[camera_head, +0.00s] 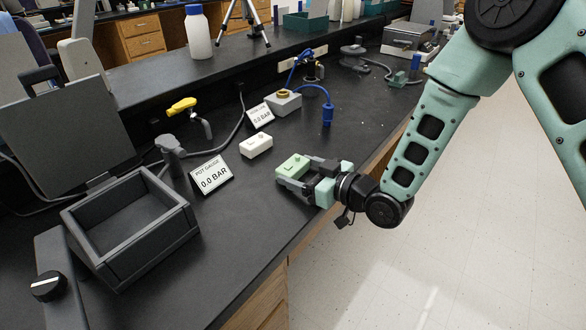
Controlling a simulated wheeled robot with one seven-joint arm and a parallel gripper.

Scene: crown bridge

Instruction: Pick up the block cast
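A pale green block (292,166) with a small raised bump on top is on the black bench, near its right edge. It looks like the block cast, but no label confirms this. My gripper (296,178) reaches in from the right, low over the bench, with its grey fingers at the green block. The near finger runs along the block's front side; the far finger is partly hidden. I cannot tell whether the fingers press on the block or whether it is off the bench. A white block (256,145) with small bumps lies apart, behind and to the left.
A "POT GAUGE 0.0 BAR" sign (212,174) stands left of my gripper, with a dark open box (186,236) farther left. A second gauge sign (260,116) and a grey block with blue tubing (283,102) stand behind.

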